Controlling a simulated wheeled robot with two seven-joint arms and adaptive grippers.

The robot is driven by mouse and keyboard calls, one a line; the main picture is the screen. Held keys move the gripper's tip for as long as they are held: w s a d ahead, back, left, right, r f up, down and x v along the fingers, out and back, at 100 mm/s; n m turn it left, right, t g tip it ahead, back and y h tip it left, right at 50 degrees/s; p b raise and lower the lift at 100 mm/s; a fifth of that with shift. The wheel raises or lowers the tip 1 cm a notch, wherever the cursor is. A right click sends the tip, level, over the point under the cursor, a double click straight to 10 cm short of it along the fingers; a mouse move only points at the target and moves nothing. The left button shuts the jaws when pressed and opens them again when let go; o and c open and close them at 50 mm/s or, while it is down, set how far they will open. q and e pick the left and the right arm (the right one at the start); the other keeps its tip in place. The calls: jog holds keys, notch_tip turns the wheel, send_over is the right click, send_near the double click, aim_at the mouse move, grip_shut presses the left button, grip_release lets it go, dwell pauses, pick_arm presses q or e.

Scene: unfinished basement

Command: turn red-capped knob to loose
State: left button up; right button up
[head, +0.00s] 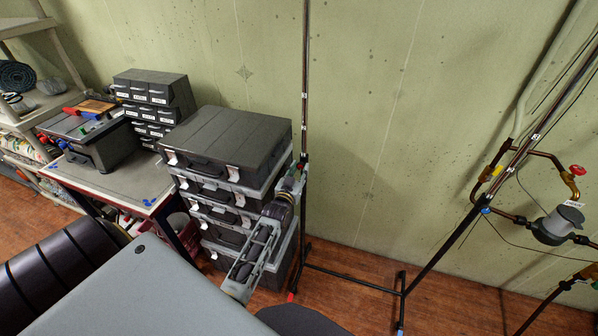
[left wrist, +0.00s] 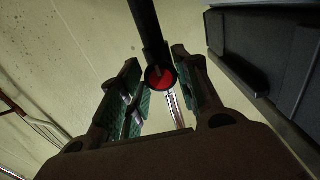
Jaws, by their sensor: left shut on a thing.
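The red-capped knob (left wrist: 161,77) shows in the left wrist view as a round red face with a dark rim, on the upright pole, whose upper part is dark and lower part shiny. My left gripper (head: 292,180) is at this pole (head: 305,90) in the head view, beside the stacked cases. Its green-padded fingers stand on either side of the knob in the left wrist view, and it is shut on the knob. In the head view the gripper mostly hides the knob. My right gripper is not in view.
A stack of dark cases (head: 228,140) stands close left of the gripper. The pole's stand has floor bars (head: 350,279). Pipes with a red valve handle (head: 577,170) and a grey meter (head: 556,225) are at the right. A work table (head: 105,180) with drawers is at the left.

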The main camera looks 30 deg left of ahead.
pick_arm(q)
jog(key=shift+f, duration=0.1)
dwell(0.3)
jog(key=o, duration=1)
jog(key=shift+s, duration=0.15)
jog(key=shift+v, duration=5.8)
